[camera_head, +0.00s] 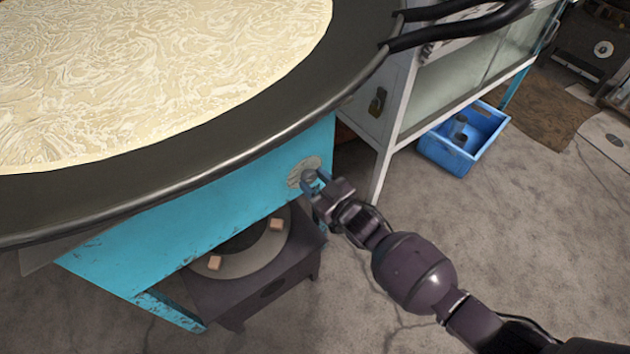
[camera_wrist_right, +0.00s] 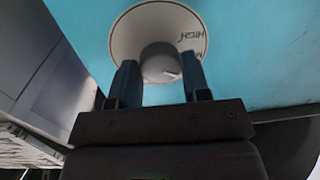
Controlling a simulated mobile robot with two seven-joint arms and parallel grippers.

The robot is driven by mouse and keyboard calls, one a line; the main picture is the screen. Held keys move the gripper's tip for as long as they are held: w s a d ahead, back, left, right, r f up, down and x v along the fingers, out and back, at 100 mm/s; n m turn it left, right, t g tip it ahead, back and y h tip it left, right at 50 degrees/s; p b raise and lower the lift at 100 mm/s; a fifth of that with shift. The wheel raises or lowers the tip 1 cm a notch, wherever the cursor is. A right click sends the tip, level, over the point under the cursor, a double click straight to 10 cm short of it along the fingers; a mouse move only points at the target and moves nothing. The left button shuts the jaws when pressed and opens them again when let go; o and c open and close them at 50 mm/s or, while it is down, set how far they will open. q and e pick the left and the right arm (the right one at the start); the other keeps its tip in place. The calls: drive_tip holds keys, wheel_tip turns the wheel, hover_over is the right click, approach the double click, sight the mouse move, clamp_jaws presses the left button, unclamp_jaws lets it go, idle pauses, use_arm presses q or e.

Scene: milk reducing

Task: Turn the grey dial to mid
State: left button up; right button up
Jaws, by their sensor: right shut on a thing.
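The grey dial (camera_wrist_right: 161,62) is a round knob on a pale disc (camera_wrist_right: 125,40) with lettering, fixed to the blue panel. In the right wrist view the word "HIGH" shows at the disc's right, with part of another label below it. A small light mark shows on the knob's lower right. My right gripper (camera_wrist_right: 157,80) has one finger on each side of the knob and is shut on it. In the head view the right gripper (camera_head: 310,188) is at the pale disc (camera_head: 300,170) and partly hides the dial. My left gripper is not in view.
A wide black pan (camera_head: 290,95) of creamy liquid overhangs the blue panel (camera_head: 200,225). A dark burner stand (camera_head: 250,285) is below. A white-framed cabinet (camera_head: 395,120) stands right of the panel, with a blue crate (camera_head: 445,155) on the floor. Open floor lies at the right.

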drive_tip(key=shift+n, duration=1)
use_arm(q)
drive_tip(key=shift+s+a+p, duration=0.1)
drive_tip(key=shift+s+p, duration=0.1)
drive_tip(key=shift+p, duration=0.1)
use_arm(e)
drive_tip(key=shift+n, duration=0.8)
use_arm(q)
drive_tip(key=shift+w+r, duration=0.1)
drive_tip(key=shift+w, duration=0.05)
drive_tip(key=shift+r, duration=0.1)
use_arm(e)
drive_tip(key=o, duration=0.9)
drive_tip(key=shift+s+d+r, duration=0.1)
drive_tip(key=shift+s+d, duration=0.25)
drive_tip(key=shift+s, duration=0.05)
use_arm(q)
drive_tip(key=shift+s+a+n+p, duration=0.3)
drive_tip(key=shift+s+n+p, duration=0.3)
drive_tip(key=shift+p, duration=0.75)
use_arm(e)
drive_tip(key=shift+v, duration=4.9)
